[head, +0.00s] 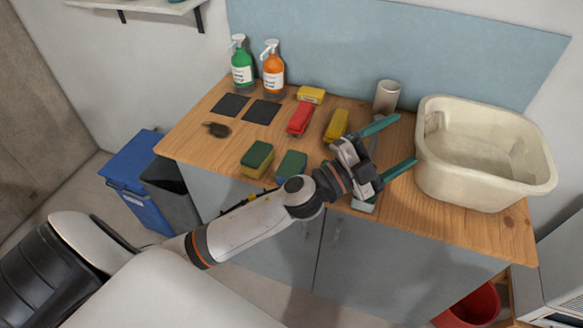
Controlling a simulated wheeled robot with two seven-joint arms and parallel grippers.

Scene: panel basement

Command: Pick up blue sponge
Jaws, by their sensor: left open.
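A sponge with a dark green top and yellow side (257,159) lies near the counter's front edge in the head view. Beside it to the right is another sponge with a bluish-green top (291,165), its lower part hidden by my left arm. It is the bluest sponge I see, but I cannot tell surely that it is the blue one. My left gripper (406,138) is open, its two teal fingers apart and pointing right toward the basin. It is to the right of both sponges, with no sponge between its fingers. My right gripper is out of view.
The wooden counter (500,232) holds a cream basin (435,180), a cup (386,97), a red brush (300,118), a yellow brush (337,125), a yellow block (311,94), green (242,67) and orange (273,72) spray bottles. A blue bin (140,185) stands left.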

